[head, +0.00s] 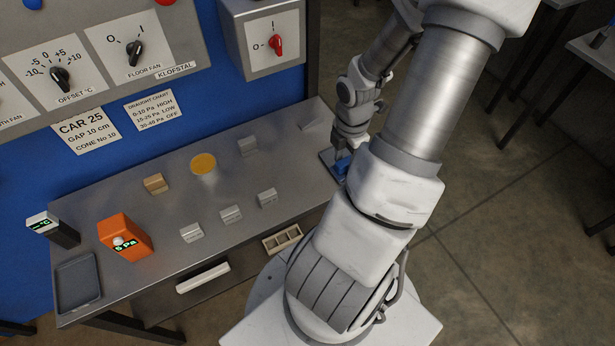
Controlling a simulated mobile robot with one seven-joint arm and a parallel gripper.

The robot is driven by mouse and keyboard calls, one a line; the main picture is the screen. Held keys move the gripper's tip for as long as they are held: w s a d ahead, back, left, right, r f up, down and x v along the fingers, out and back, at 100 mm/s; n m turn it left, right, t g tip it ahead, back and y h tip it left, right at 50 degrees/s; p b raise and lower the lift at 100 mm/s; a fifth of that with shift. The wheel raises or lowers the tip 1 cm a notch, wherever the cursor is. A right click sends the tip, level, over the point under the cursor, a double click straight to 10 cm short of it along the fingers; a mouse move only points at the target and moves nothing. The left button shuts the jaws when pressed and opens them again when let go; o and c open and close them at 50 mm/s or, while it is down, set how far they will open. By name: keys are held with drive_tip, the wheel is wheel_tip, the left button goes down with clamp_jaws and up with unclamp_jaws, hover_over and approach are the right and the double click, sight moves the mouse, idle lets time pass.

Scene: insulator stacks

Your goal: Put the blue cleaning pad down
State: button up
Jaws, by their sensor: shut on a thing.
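The blue cleaning pad (343,166) shows as a small blue block at the right end of the metal bench (300,150). My gripper (345,157) points down and is shut on the pad. My own arm hides part of the pad and the fingertips. A dark flat tray or mat (326,156) shows partly beside and below the pad. I cannot tell whether the pad touches it or hangs just above it.
Several small grey blocks (231,214), a tan block (155,184) and a yellow-topped cylinder (203,165) stand on the bench. An orange meter (125,238), a black meter (53,229) and a grey tray (78,281) are left. A control panel (100,60) rises behind.

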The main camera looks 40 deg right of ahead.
drive_tip(key=b, duration=0.5)
hover_over(300, 182)
wheel_tip(300, 182, down, 8)
drive_tip(key=shift+w+a+r, duration=0.1)
drive_tip(key=shift+a+r, duration=0.05)
drive_tip(key=shift+r, duration=0.1)
wheel_tip(300, 182, down, 2)
drive_tip(key=shift+f, duration=0.55)
drive_tip(key=shift+s, duration=0.2)
drive_tip(key=o, duration=1.2)
drive_tip(key=shift+f, duration=0.1)
